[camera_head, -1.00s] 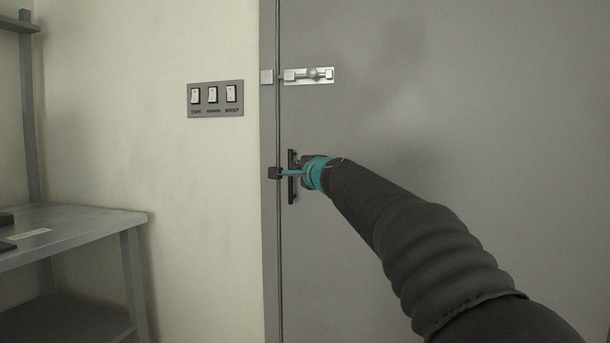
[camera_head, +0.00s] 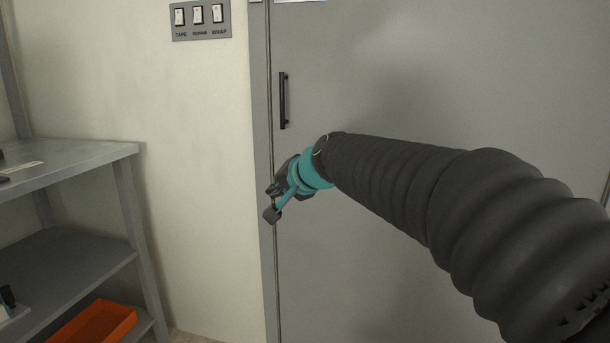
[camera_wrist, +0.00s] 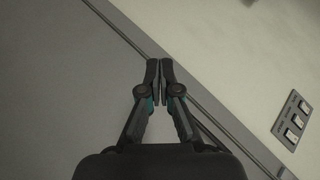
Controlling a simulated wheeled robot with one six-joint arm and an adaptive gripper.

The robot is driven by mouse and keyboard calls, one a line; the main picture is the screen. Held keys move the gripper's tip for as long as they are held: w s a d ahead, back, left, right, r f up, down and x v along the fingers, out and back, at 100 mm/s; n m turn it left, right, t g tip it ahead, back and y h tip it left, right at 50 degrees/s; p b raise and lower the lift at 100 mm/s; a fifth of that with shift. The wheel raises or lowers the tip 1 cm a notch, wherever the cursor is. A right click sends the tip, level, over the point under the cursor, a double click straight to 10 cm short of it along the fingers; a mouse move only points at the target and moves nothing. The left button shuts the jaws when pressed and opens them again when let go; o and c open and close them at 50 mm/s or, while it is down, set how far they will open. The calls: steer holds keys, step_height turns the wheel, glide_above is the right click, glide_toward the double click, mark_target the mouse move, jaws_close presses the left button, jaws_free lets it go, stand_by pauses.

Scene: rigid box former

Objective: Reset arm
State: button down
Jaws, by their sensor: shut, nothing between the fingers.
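My gripper (camera_head: 274,202) is in front of the grey door (camera_head: 420,80), below and apart from the black door handle (camera_head: 283,100). In the wrist view my gripper (camera_wrist: 160,75) has its two fingertips together with nothing between them. My dark ribbed arm reaches in from the right and hides part of the door. The door looks closed against its frame (camera_head: 259,150).
A panel of several switches (camera_head: 201,18) is on the pale wall left of the door; it also shows in the wrist view (camera_wrist: 292,120). A grey shelf unit (camera_head: 70,158) stands at the left, with an orange tray (camera_head: 98,322) low on it.

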steer(key=s+d+f+n+g+h, duration=0.1)
steer(key=s+d+f, duration=0.4)
steer(key=s, duration=0.5)
steer(key=s+d+f+n+g+h+p, duration=0.1)
steer(key=s+d+f+h, duration=0.2)
steer(key=s+d, duration=0.6)
steer(key=s+d+f+n+g+h+p, duration=0.1)
steer(key=s+d+f+n+g+h, duration=0.1)
steer(key=s+d+f, duration=0.6)
steer(key=shift+s+h, duration=0.5)
steer(key=shift+s, duration=2.05)
